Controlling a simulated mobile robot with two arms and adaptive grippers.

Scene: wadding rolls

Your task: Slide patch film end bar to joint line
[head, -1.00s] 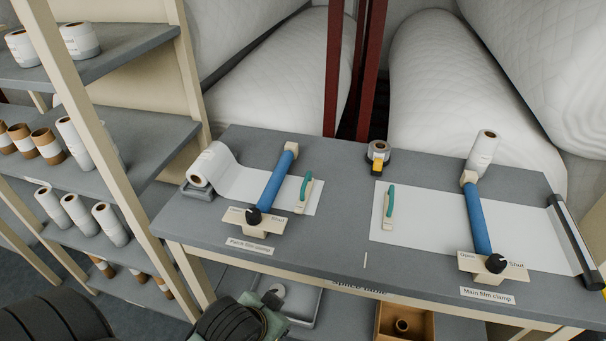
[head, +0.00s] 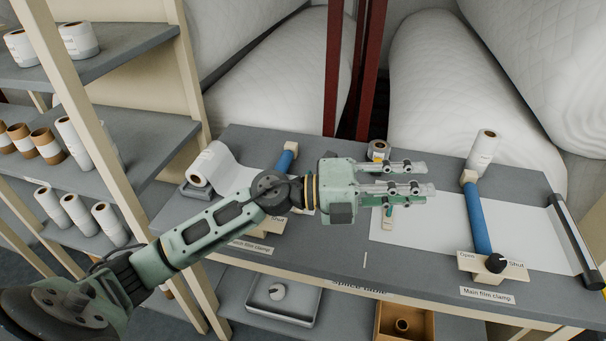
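The white patch film (head: 226,177) runs from its roll (head: 207,165) under the blue patch film clamp (head: 286,161). The patch end bar is hidden behind my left arm and gripper body. My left gripper (head: 420,178) reaches across the table from the left, its fingers apart and pointing right, with nothing visible between them. It overlaps the left end of the main film (head: 437,220) in the picture. The main film end bar (head: 388,223), cream with a teal handle, shows partly below the fingers. A short pale mark (head: 365,260) lies near the table's front edge. My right gripper is out of view.
The main film clamp (head: 478,220) and its roll (head: 483,152) stand to the right. A tape roll (head: 378,149) sits behind my fingers. A shelf upright (head: 105,120) stands left of the table. The front middle of the table is clear.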

